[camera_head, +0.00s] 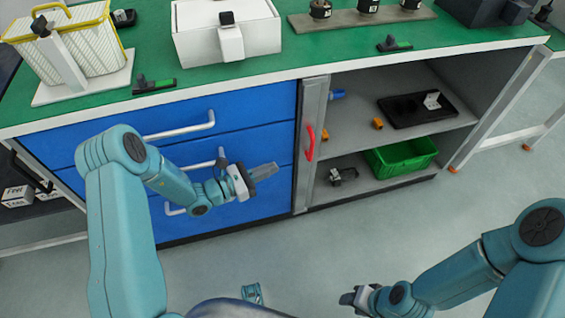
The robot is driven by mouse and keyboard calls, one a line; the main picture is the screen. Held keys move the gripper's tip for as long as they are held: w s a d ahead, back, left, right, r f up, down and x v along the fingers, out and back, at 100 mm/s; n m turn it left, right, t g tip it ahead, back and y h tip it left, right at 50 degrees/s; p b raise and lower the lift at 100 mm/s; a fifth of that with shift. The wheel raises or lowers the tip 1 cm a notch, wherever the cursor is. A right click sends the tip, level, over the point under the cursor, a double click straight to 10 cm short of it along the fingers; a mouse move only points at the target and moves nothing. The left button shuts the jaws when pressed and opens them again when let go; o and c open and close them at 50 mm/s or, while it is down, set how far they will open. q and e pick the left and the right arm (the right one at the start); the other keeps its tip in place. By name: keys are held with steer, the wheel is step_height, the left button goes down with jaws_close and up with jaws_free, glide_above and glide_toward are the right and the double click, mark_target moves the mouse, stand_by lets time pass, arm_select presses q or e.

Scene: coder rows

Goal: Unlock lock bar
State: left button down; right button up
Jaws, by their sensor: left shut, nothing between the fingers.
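The lock bar (311,115) is a grey upright bar at the right edge of the blue drawers (255,115). A red handle (310,143) sticks out from it about halfway up. My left gripper (268,170) is shut and empty in front of the lower drawers. In the picture it is left of and a little below the red handle, apart from it. My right gripper (350,298) is low at the bottom centre, over the floor and away from the bar. It is too small to tell whether its fingers are open.
The green-topped bench (330,50) carries a yellow-edged basket (85,50), a white box (262,30) and dark parts. Right of the bar, open shelves hold a black tray (420,117) and a green crate (400,160). The floor in front is mostly clear.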

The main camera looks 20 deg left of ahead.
arm_select(q)
steer(key=shift+v, duration=1.9)
